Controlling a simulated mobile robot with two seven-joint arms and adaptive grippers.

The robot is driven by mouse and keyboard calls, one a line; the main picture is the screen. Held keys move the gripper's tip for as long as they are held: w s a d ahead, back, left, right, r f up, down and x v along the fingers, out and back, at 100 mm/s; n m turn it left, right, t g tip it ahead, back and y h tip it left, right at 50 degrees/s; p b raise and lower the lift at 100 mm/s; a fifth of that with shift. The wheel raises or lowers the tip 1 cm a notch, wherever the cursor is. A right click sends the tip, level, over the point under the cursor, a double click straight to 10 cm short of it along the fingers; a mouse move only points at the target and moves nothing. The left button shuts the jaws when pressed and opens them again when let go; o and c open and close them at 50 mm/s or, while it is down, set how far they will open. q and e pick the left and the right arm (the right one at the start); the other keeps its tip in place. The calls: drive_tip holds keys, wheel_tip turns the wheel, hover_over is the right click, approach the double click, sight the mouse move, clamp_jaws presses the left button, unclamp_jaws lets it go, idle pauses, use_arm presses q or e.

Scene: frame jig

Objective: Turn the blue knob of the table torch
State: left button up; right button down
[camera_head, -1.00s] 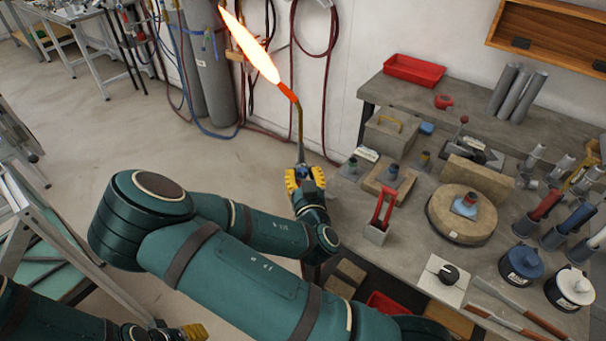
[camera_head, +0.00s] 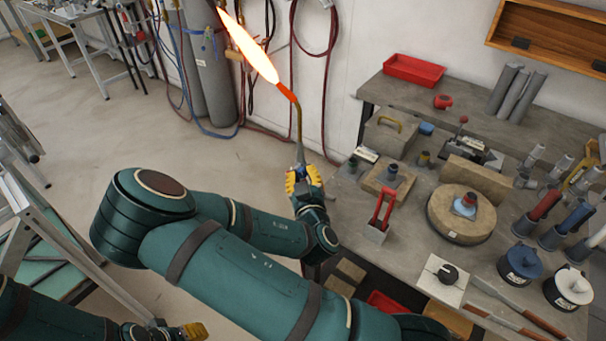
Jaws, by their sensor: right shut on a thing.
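The table torch (camera_head: 298,125) stands upright near the left edge of the workbench. Its thin brass neck ends in an orange tip with a long bright flame (camera_head: 250,48) slanting up to the left. My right gripper (camera_head: 303,175), with yellow fingertips, is shut on the torch's blue knob low on the torch. The fingers mostly hide the knob, so its turn angle cannot be read. My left gripper (camera_head: 195,332) is at the bottom edge, far from the torch. Only part of it shows, and its jaw state is unclear.
Gas cylinders (camera_head: 207,75) and hoses stand by the wall.

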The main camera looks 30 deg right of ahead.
drive_tip(key=n, duration=0.4)
drive_tip(key=shift+a+n+p, duration=0.1)
drive_tip(key=shift+n+p, duration=0.2)
drive_tip(key=shift+n, duration=2)
drive_tip(key=shift+f, duration=0.1)
drive_tip(key=c, duration=0.7)
unclamp_jaws()
drive_tip(key=shift+c, duration=0.2)
